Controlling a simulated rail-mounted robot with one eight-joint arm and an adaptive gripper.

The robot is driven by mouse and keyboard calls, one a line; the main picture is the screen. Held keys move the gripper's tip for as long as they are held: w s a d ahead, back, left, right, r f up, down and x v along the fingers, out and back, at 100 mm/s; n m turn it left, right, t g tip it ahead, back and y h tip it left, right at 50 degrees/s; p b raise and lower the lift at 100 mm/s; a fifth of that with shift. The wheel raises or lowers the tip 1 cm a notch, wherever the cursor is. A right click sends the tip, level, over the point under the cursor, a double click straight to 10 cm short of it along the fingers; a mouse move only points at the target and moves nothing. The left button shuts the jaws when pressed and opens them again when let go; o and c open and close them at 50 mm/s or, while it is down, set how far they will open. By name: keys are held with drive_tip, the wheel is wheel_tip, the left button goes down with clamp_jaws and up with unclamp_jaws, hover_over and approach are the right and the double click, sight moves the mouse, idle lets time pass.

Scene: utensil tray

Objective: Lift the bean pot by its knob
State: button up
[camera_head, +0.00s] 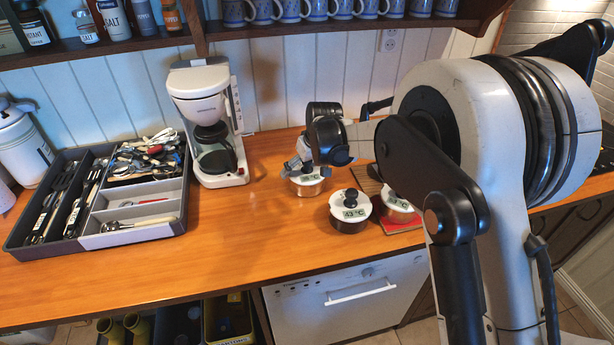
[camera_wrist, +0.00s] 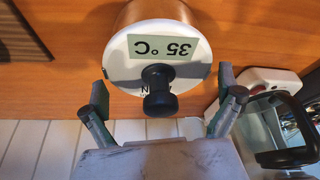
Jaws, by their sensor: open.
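A copper-coloured pot (camera_wrist: 150,12) with a white lid (camera_wrist: 190,42) and black knob (camera_wrist: 158,90) is in the wrist view. Its label reads 35 °C, upside down; lettering beside the knob is mostly hidden, with an N showing, so I cannot confirm it says bean. In the head view this pot (camera_head: 308,188) stands partly hidden under my gripper (camera_head: 298,166). My gripper is open in the wrist view (camera_wrist: 163,92), with a finger on each side of the knob and gaps between. I cannot tell its exact height over the knob.
A second pot (camera_head: 350,226) marked 43 °C stands close by to the right. A coffee maker (camera_head: 208,95) and a utensil tray (camera_head: 138,235) are to the left. The front counter is clear.

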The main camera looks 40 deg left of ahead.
drive_tip(key=shift+f, duration=0.1)
drive_tip(key=c, duration=1.4)
drive_tip(key=shift+o, duration=0.2)
